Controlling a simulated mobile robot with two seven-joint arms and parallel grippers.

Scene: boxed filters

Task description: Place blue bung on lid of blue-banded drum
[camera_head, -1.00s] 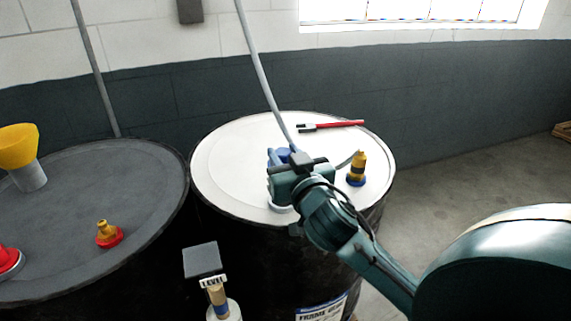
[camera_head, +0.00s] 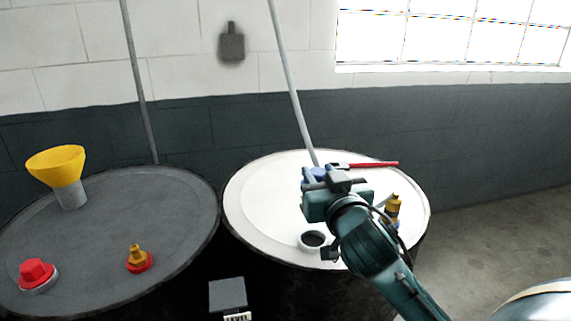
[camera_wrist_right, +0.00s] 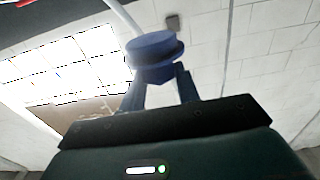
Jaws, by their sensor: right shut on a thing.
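The blue bung (camera_wrist_right: 155,52) is between the fingertips of my right gripper (camera_wrist_right: 158,82) in the right wrist view. In the head view the bung (camera_head: 316,173) shows partly behind my right gripper (camera_head: 322,182), over the white lid (camera_head: 262,205) of the right drum. A white-rimmed round opening with a dark inside (camera_head: 312,241) is in the near part of that lid, below and left of the gripper in the picture. I cannot tell how high the bung is above the lid. The drum's band is not visible. My left gripper is not in view.
A brass fitting with a blue base (camera_head: 393,208) and a red-handled tool (camera_head: 365,164) are on the white lid. The dark drum lid (camera_head: 100,225) bears a yellow funnel (camera_head: 56,160), red bung (camera_head: 36,274) and brass fitting (camera_head: 138,258).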

